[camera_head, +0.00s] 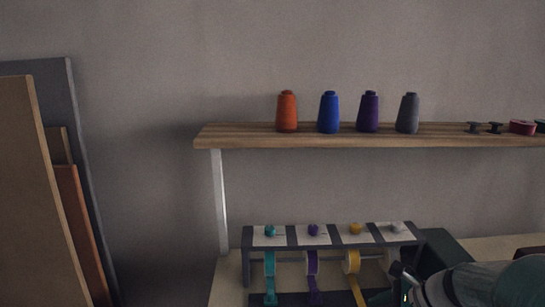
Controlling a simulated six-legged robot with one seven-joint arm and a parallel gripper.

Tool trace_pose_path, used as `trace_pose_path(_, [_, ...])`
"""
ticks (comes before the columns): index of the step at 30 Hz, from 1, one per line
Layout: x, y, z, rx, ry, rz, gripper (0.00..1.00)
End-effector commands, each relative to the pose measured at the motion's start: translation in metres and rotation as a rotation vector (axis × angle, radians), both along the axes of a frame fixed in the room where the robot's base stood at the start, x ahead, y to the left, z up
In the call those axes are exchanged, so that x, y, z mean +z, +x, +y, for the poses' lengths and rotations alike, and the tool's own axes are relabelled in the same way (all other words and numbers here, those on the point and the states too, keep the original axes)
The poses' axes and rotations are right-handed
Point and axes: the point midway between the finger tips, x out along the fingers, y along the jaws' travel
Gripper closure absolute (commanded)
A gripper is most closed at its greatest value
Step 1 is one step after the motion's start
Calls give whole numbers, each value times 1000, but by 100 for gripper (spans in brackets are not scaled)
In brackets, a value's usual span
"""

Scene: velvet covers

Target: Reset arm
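Part of my arm shows at the lower right edge, grey and dark green, cut off by the frame. A small dark piece at its left end, just right of the ribbon rack (247,240), looks like part of my gripper (400,274). Its fingers cannot be made out clearly, so I cannot tell whether it is open or shut, or whether it holds anything.
A wooden shelf (250,138) bears orange (287,113), blue (328,113), purple (368,113) and grey (408,114) thread cones. Below, the rack holds teal (270,264), purple (312,264) and yellow (351,263) ribbons. Boards (35,190) lean at left.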

Motion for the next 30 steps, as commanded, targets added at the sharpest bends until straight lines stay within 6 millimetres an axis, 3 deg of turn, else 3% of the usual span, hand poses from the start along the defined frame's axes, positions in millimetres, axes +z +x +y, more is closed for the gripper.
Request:
trace_pose_path(3, [18,-22,33,280,-220,-97,39])
trace_pose_path(9, [45,-61,67,747,-563,-271,39])
trace_pose_path(18, [85,-112,89,1396,-1034,-540,39])
trace_pose_path(24, [97,-126,91,1610,-1199,-629,39])
trace_pose_path(30, [98,-127,90,1633,-1216,-634,39])
